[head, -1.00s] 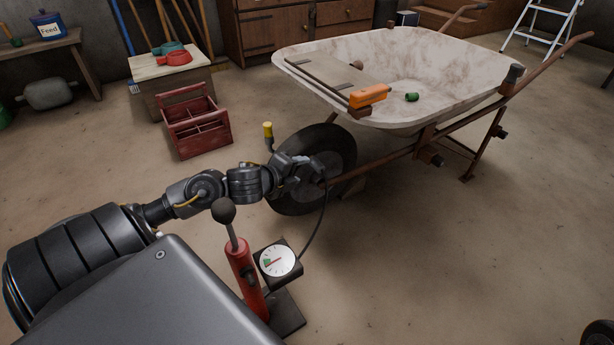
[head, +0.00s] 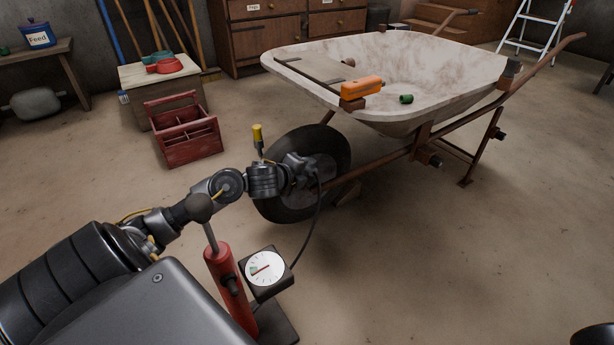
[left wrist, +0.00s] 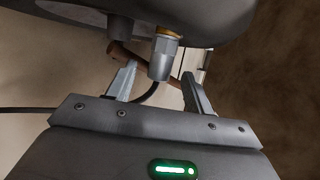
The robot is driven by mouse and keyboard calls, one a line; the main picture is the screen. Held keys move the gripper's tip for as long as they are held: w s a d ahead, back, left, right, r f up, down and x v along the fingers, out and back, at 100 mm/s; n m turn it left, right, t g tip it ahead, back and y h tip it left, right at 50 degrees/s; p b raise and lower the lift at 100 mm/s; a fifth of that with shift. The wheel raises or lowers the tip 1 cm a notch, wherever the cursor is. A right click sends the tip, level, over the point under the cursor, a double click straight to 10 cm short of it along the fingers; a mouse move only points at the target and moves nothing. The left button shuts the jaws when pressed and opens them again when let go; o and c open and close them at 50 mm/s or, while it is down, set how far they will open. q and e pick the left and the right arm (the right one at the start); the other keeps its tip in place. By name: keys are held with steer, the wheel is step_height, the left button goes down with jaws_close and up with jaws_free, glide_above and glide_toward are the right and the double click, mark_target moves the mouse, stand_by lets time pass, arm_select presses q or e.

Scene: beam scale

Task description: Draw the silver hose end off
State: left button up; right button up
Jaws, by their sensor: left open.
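The silver hose end (left wrist: 163,60) is a metal fitting with a brass-coloured collar above it, under the dark wheel. My left gripper (left wrist: 159,74) is open, with one finger on each side of the hose end; I cannot tell whether either finger touches it. In the head view my left gripper (head: 307,172) is at the middle of the wheelbarrow's wheel (head: 283,208) and hides the hose end. A black hose (head: 316,228) runs from there down to the red pump (head: 229,290) with its white gauge (head: 264,268).
The rusty wheelbarrow (head: 440,65) stands over the wheel, with an orange tool (head: 361,87) and a green cap (head: 406,99) on it. A yellow-handled tool (head: 257,136) shows behind my left arm. A red tote (head: 185,132) stands at left.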

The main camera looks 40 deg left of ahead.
arm_select(q)
steer(key=shift+b+x, duration=0.3)
steer(key=shift+x, duration=0.65)
steer(key=c, duration=1.1)
steer(key=shift+o, duration=0.2)
steer(key=shift+d, duration=0.15)
